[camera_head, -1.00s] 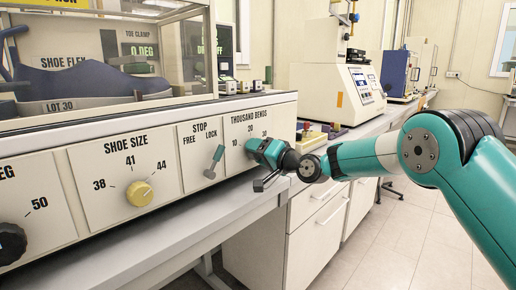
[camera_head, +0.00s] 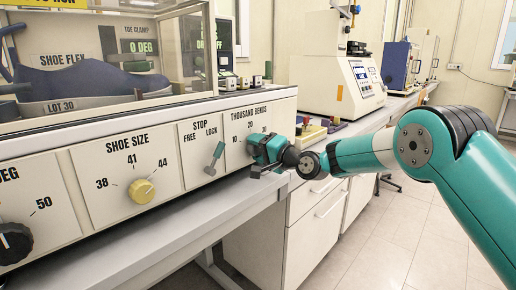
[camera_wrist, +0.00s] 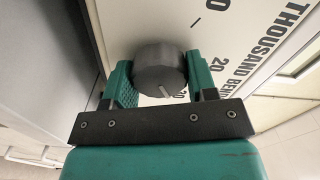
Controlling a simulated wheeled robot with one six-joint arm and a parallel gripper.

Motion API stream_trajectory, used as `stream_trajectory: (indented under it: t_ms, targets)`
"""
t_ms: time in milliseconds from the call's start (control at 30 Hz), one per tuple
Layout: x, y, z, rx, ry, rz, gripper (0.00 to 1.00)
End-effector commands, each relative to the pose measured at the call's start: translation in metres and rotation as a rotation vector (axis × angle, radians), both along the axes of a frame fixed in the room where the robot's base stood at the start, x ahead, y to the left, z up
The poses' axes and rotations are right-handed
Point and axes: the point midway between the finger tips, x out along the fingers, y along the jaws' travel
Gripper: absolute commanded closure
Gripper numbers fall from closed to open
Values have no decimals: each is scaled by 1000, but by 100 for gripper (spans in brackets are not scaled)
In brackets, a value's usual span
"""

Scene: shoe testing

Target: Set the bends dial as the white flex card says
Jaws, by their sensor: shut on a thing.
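The bends dial (camera_wrist: 160,66) is a round dark grey knob with a pale pointer line, seen in the wrist view. My gripper (camera_head: 257,150) is at the THOUSAND BENDS scale (camera_head: 247,114) in the head view. Its two green fingers are shut on the knob, one on each side, and hide it in the head view. The pointer's exact reading is unclear. I cannot make out a white flex card.
Left of the dial are the STOP lever (camera_head: 214,158), tilted toward LOCK, a yellow shoe size knob (camera_head: 142,191) and a black knob (camera_head: 14,242). A clear case with a blue shoe (camera_head: 90,82) stands above. A bench with instruments lies at right.

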Motion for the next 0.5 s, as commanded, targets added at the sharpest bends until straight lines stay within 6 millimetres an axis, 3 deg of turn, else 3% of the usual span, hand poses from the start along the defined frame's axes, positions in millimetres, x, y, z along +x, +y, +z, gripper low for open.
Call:
stream_trajectory:
  t_ms: [100,133,233,500]
  targets:
    - [1,-1,0,1,0,-3,71]
    - [1,-1,0,1,0,-3,43]
    - [1,-1,0,1,0,-2,22]
    - [0,-1,0,0,0,-1,22]
